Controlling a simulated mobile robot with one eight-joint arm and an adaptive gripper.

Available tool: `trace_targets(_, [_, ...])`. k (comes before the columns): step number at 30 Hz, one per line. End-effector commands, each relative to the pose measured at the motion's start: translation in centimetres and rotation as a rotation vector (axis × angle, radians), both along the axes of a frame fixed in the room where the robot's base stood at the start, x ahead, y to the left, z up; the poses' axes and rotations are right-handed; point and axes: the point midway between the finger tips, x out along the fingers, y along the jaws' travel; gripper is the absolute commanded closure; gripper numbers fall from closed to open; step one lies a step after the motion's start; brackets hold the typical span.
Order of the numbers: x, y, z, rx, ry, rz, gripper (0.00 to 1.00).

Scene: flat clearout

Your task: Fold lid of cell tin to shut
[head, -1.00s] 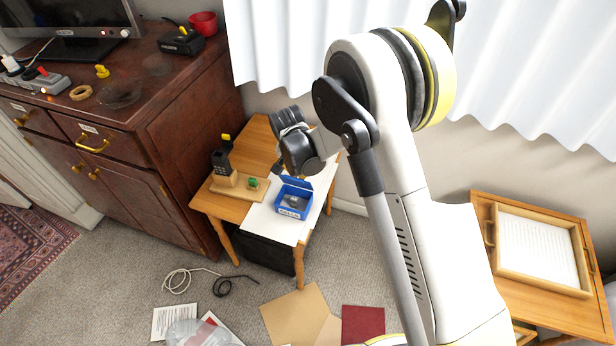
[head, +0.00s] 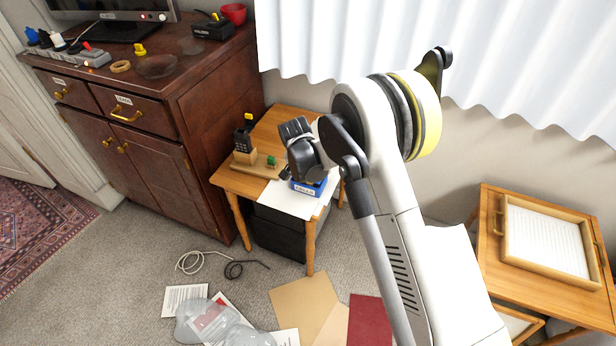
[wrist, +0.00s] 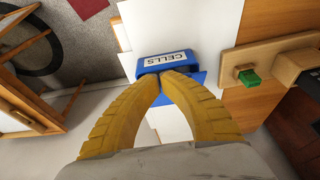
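The cell tin is a small blue box with a white CELLS label. In the head view the tin (head: 309,189) stands on white paper on the small wooden table, partly hidden behind my gripper. In the wrist view the tin (wrist: 160,68) lies just beyond my fingertips, label showing. My gripper (wrist: 172,76) has yellow ribbed fingers whose tips meet, with nothing seen between them. The tips overlap the tin's edge in that view; whether they touch it I cannot tell. The lid's angle is hidden by my gripper and fingers.
A wooden stand with a black handset (head: 243,140) and a small green block (wrist: 249,78) are close beside the tin. The dark cabinet (head: 160,150) stands left of the table. Papers and cables lie on the floor. A tray table (head: 545,240) is at right.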

Motion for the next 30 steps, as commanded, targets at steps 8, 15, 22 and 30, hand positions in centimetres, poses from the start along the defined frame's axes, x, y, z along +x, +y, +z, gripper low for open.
trace_targets(8, [-0.7, 0.3, -1.7, -0.051, -0.147, 0.003, 1.0])
trace_targets(15, [-0.8, 0.3, -2.2, -0.072, -0.205, 0.002, 1.0])
trace_targets(22, [-0.8, 0.3, -2.3, -0.075, -0.216, 0.001, 1.0])
trace_targets(30, [-0.8, 0.3, -2.3, -0.075, -0.215, 0.001, 1.0])
